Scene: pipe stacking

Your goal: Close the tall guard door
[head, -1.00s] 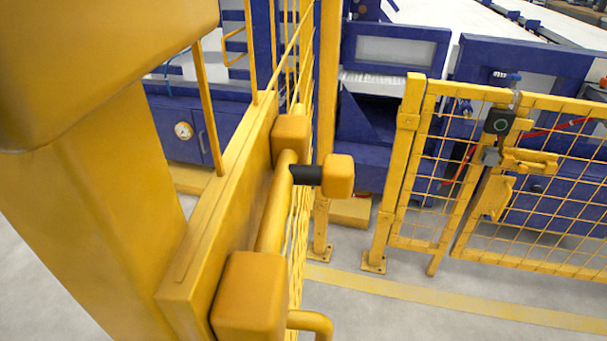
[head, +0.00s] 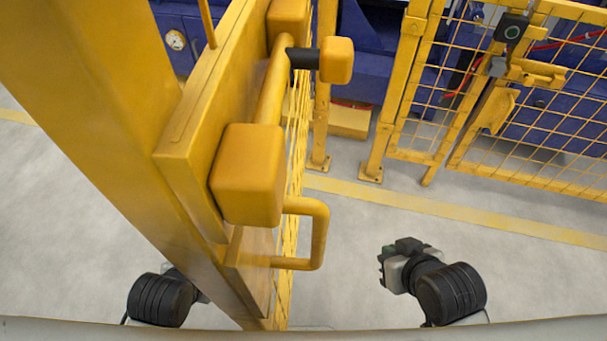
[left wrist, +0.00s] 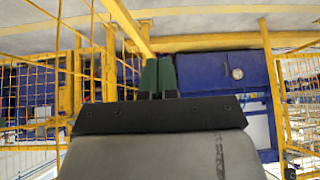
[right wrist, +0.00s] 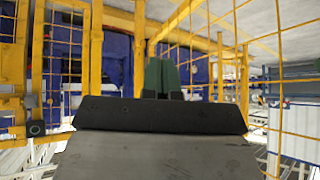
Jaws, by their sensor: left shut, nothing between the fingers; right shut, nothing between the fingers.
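The tall guard door (head: 190,130) is a yellow frame with mesh, seen nearly edge-on and standing open close in front of me in the head view. It carries a slide bolt with a black grip (head: 303,59), a square yellow block (head: 248,175) and a U-shaped pull handle (head: 318,232). My right gripper (head: 386,265) is low, right of the handle and apart from it; its green fingers are shut and empty in the right wrist view (right wrist: 161,78). My left gripper (left wrist: 158,77) is shut and empty; in the head view the door hides its fingers.
A yellow fence post (head: 322,120) stands past the door. A lower mesh gate (head: 530,115) with a black lock box (head: 511,31) is at the right. Blue machinery (head: 366,50) is behind. The grey floor right of the door is clear, crossed by a yellow line (head: 440,208).

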